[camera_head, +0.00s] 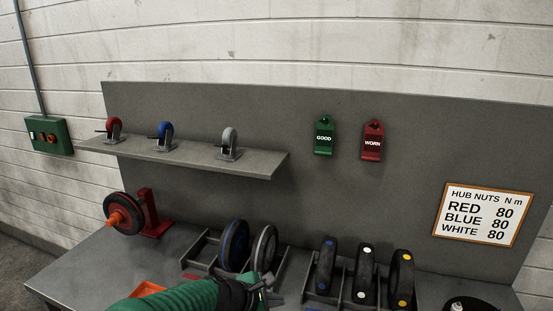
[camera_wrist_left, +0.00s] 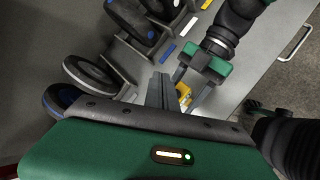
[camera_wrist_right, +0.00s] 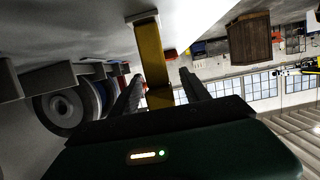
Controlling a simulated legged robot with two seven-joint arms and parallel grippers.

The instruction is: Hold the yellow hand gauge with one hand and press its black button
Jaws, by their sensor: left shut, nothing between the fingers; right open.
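The yellow hand gauge (camera_wrist_right: 150,55) stands out between the fingers of my right gripper (camera_wrist_right: 163,78) in the right wrist view. Those fingers are apart, with gaps visible beside the yellow bar. A small part of the gauge (camera_wrist_left: 184,92) shows by the right gripper in the left wrist view. My left gripper (camera_wrist_left: 160,88) is shut and empty, with its fingers close beside the gauge; I cannot tell if they touch. The left gripper (camera_head: 266,290) is at the bottom middle of the head view, where the gauge and right gripper are not visible. I cannot make out the black button.
Racks hold wheels, including a blue one (camera_head: 235,246) and several black ones (camera_head: 365,275), behind the left gripper. A red stand with a wheel (camera_head: 152,215) is at the left. A shelf (camera_head: 180,154) bears three casters. Green GOOD (camera_head: 324,137) and red WORN (camera_head: 372,141) tags hang behind.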

